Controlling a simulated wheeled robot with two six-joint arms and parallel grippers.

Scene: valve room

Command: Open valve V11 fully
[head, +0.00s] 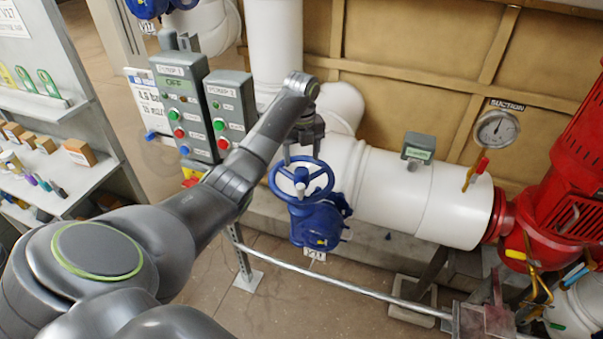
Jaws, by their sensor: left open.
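A blue valve with a round spoked handwheel (301,179) stands in the middle of the head view, in front of a thick white pipe. A small white tag (316,254) hangs below its blue body (319,226); it seems to start with V, but I cannot read its number surely. My left gripper (303,155) is at the far rim of the handwheel, fingers pointing down. It is open, with its two fingers apart and nothing seen between them. I cannot tell whether the fingers touch the rim. My right gripper is out of view.
Two grey pump control boxes (180,100) stand left of my left arm. A metal rail (340,279) runs low in front of the valve. A pressure gauge (496,128) and red pump (560,190) are at right. Shelves (62,150) stand at left. Another blue valve (147,8) is at the top.

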